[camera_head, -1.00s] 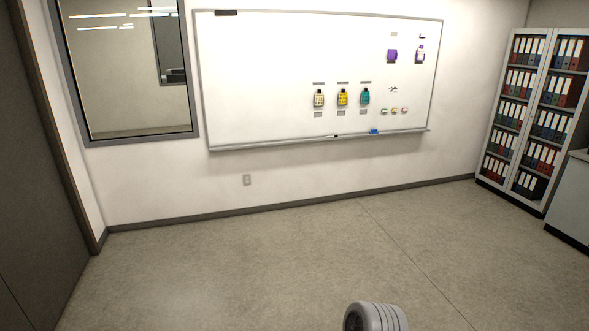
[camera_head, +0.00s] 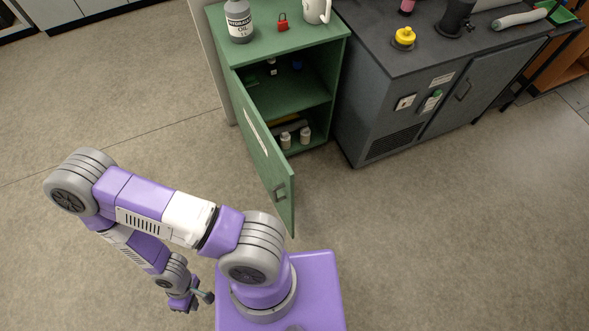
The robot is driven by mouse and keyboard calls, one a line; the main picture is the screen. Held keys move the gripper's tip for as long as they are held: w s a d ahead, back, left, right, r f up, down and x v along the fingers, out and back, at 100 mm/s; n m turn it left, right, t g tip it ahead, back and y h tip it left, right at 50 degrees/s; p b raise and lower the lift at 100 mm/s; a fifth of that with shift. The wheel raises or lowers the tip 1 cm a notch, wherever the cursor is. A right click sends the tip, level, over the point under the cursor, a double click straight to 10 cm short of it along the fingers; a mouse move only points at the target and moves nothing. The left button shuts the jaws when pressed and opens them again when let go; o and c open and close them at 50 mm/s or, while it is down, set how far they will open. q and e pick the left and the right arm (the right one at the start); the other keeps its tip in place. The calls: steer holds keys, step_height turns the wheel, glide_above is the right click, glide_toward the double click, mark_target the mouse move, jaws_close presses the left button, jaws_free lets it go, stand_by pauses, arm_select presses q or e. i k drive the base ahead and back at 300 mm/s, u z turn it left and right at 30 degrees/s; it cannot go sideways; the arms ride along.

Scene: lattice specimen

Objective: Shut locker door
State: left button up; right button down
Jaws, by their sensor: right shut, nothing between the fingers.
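The green locker (camera_head: 338,70) stands at the top middle with its front open. Its green door (camera_head: 262,150) hangs from the locker's left front side and stands wide open, swung out toward me. The door has a white label strip and a small handle (camera_head: 280,192) near its free edge. My right gripper (camera_head: 186,304) is shut and empty, low over the floor at the lower left. It is well apart from the door, to the left of it. My left gripper is out of view.
Inside the locker are white bottles (camera_head: 286,140). An oil bottle (camera_head: 238,22), a red padlock (camera_head: 283,22) and a white mug (camera_head: 316,10) stand on top. A grey cabinet (camera_head: 375,105) stands to the right. Floor is clear left and right of the door.

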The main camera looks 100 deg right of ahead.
mark_target(276, 174)
steer(key=z, duration=2.95)
steer(key=k, duration=1.15)
steer(key=u, duration=0.85)
steer(key=i, duration=1.1)
steer(key=z, duration=0.5)
